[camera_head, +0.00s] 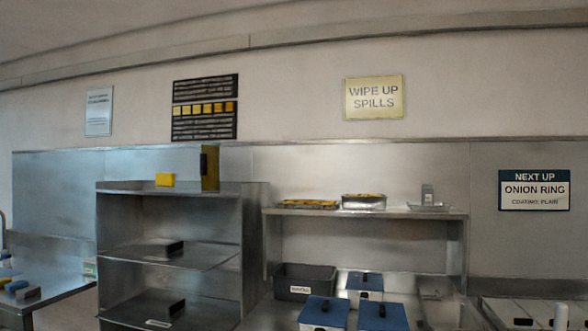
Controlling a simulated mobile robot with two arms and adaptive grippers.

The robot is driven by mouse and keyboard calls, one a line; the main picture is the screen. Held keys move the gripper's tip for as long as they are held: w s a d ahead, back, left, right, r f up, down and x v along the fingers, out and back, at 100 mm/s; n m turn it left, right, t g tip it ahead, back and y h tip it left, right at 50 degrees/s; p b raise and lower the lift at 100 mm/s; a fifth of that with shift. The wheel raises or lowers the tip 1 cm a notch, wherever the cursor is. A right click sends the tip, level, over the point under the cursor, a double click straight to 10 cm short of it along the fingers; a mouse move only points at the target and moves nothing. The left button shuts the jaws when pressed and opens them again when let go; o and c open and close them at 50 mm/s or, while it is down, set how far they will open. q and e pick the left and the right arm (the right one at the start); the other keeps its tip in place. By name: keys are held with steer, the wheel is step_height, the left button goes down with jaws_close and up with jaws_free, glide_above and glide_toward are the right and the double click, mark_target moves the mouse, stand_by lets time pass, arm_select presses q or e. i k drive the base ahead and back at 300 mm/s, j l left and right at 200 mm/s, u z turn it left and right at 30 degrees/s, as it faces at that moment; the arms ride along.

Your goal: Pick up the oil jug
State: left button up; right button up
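I cannot make out an oil jug for certain in the head view. A tall, narrow dark and yellow thing (210,168) stands at the right end of the top of the left shelf unit; I cannot tell what it is. Neither of my grippers is in view.
The steel shelf unit (243,240) holds a yellow block (165,180) and dark items. A raised shelf (400,213) carries trays. Below are a grey bin (304,283) and blue-lidded containers (325,311). A side table (60,289) stands left. Signs hang on the wall.

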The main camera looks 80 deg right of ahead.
mark_target(211, 152)
steer(key=z, duration=2.15)
steer(key=i+z, duration=0.2)
steer(key=z, duration=0.5)
